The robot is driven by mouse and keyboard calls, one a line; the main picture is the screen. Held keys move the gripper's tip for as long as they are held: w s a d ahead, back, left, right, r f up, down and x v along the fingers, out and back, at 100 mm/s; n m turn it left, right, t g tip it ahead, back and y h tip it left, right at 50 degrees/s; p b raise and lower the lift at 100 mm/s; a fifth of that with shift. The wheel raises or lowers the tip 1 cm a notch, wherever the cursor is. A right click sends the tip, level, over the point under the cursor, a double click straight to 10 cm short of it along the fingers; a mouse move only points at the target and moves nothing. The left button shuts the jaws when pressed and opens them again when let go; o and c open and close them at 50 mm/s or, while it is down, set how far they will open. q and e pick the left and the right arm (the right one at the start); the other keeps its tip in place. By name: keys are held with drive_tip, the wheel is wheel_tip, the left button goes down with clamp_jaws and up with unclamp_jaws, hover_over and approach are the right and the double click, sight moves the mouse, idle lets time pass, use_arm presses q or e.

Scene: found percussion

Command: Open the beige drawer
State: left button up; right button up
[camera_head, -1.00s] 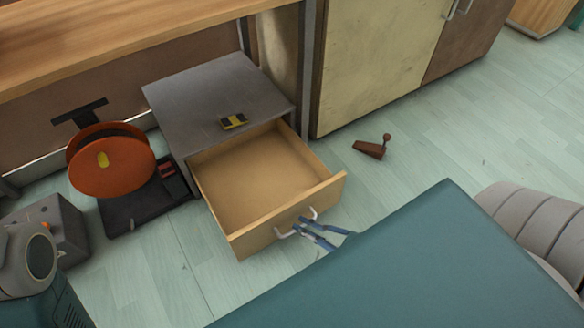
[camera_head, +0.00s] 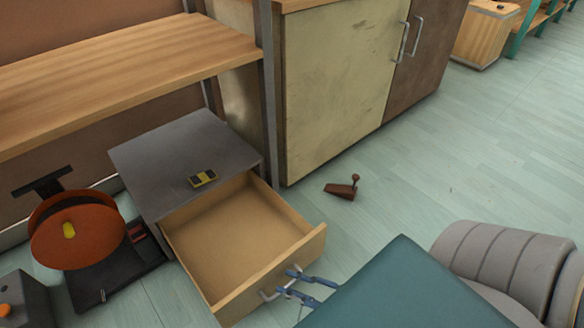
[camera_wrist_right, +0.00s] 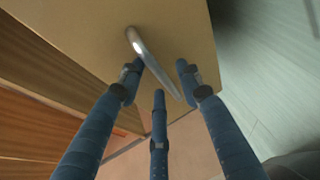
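The beige drawer (camera_head: 232,238) stands pulled far out of a small grey cabinet (camera_head: 160,165), and its inside looks empty. Its front carries a pale metal handle (camera_head: 268,296), which also shows in the right wrist view (camera_wrist_right: 152,58). My right gripper (camera_head: 292,283) is at the drawer front. Its blue fingers are spread apart around the handle, with the bar running between them in the wrist view (camera_wrist_right: 160,72). I cannot tell whether they touch it. My left gripper is out of view.
A small yellow-and-black object (camera_head: 202,179) lies on the cabinet top. An orange round device (camera_head: 78,240) stands left of the cabinet. A brown wedge-shaped item (camera_head: 341,190) lies on the floor. A cupboard (camera_head: 330,85) stands behind.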

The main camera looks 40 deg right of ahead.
drive_tip(key=v, duration=1.2)
drive_tip(key=shift+r, duration=0.1)
